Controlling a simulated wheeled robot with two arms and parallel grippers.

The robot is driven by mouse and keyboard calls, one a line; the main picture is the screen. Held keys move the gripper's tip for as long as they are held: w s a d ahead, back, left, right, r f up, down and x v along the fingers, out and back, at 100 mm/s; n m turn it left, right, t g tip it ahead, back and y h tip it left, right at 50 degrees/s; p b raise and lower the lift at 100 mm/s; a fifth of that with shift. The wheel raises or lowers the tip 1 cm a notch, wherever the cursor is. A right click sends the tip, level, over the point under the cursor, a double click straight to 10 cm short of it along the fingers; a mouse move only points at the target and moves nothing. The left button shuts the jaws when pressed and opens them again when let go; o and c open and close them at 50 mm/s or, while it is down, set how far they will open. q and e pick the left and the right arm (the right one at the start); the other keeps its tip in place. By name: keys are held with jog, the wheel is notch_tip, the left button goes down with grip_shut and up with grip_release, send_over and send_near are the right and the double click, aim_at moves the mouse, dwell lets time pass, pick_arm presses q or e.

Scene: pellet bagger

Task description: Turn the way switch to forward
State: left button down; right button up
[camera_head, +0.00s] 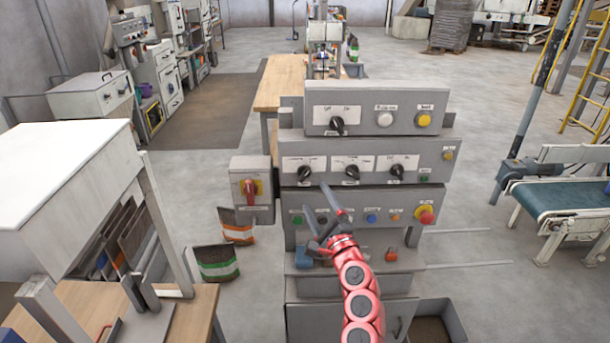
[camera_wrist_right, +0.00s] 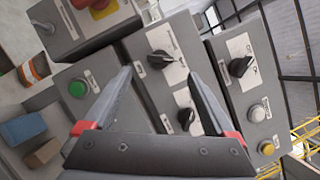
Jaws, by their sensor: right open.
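The control panel (camera_head: 360,167) has a middle row of three black rotary knobs: a left knob (camera_head: 304,173), a middle knob (camera_head: 352,172) and a right knob (camera_head: 397,171). Their labels are too small to read surely, so I cannot tell by text which is the way switch. My right gripper (camera_head: 317,197) is open and empty, in front of the panel below the left knob. In the right wrist view, the left knob (camera_wrist_right: 160,60) shows between the open fingertips (camera_wrist_right: 159,73), apparently apart from them. The middle knob (camera_wrist_right: 187,118) is beside the right finger. My left gripper is out of view.
A red-handled switch box (camera_head: 251,188) is at the panel's left. Below the knobs is a button row with a red stop button (camera_head: 426,215). Above is an off/on knob (camera_head: 337,125) with white and yellow buttons. A white machine (camera_head: 60,165) stands at left.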

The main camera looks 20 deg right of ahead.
aim_at(305, 177)
jog(key=p+x, duration=0.1)
jog(key=x, duration=0.6)
jog(key=shift+w+d+r+p, duration=0.1)
jog(key=shift+w+p, duration=0.25)
jog(key=shift+w, duration=0.3)
jog(key=shift+c, duration=0.2)
